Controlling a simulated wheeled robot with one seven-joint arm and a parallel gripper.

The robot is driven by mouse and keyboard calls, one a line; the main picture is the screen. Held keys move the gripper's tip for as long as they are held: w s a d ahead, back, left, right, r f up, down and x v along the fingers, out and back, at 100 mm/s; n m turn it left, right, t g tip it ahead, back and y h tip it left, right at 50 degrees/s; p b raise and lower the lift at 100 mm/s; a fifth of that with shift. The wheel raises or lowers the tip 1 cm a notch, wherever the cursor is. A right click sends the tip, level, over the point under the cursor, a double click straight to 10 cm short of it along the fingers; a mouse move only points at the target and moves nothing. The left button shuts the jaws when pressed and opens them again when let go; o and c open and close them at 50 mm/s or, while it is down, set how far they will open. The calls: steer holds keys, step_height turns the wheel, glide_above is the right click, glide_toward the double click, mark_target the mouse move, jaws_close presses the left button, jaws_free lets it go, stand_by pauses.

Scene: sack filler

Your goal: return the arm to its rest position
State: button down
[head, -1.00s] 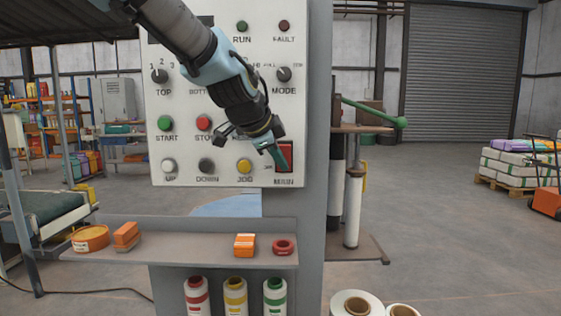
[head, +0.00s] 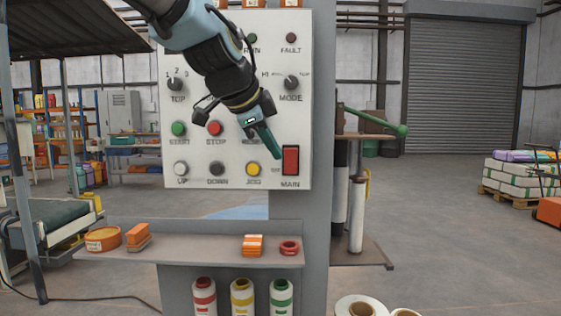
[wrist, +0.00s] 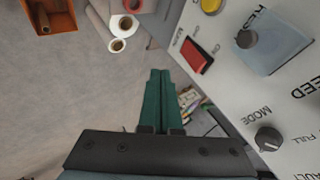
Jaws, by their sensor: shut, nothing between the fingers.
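My gripper (head: 270,145) hangs in front of the control panel (head: 236,75), pointing down and to the right. Its green fingers are shut together with nothing between them, as the wrist view (wrist: 160,100) also shows. The tips are just left of the red MAIN switch (head: 290,160) and look apart from it. In the wrist view the MAIN switch (wrist: 196,56) is right of the fingertips, with a gap between. My arm reaches in from the top and hides part of the panel's upper middle and a button label.
Below the panel, a shelf (head: 200,256) carries an orange tape roll (head: 103,239), orange blocks (head: 252,245) and a red ring (head: 289,248). Thread cones (head: 242,297) stand underneath. A green-tipped lever (head: 375,121) sticks out right of the column.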

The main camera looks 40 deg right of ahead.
steer(key=shift+s+a+r, duration=0.15)
steer(key=shift+a+r, duration=0.2)
steer(key=shift+a, duration=0.05)
stand_by(0.4)
steer(key=w+a+f+n+y+p, duration=0.3)
steer(key=w+a+f+n, duration=0.3)
steer(key=a, duration=0.5)
steer(key=w+a+f+n+y+p, duration=0.2)
steer(key=w+a+f+n, duration=0.4)
steer(key=a, duration=0.5)
steer(key=s+a+f+n+y+p, duration=0.1)
steer(key=s+a+f+n+p, duration=0.1)
steer(key=a+n, duration=0.4)
steer(key=s+a+f+n+g+y+p, duration=0.1)
steer(key=s+a+f+n, duration=0.3)
steer(key=a, duration=1)
step_height(320, 180, down, 2)
steer(key=shift+f+n+g+y+p, duration=0.25)
steer(key=shift+n+y+p, duration=0.35)
steer(key=shift+n, duration=0.5)
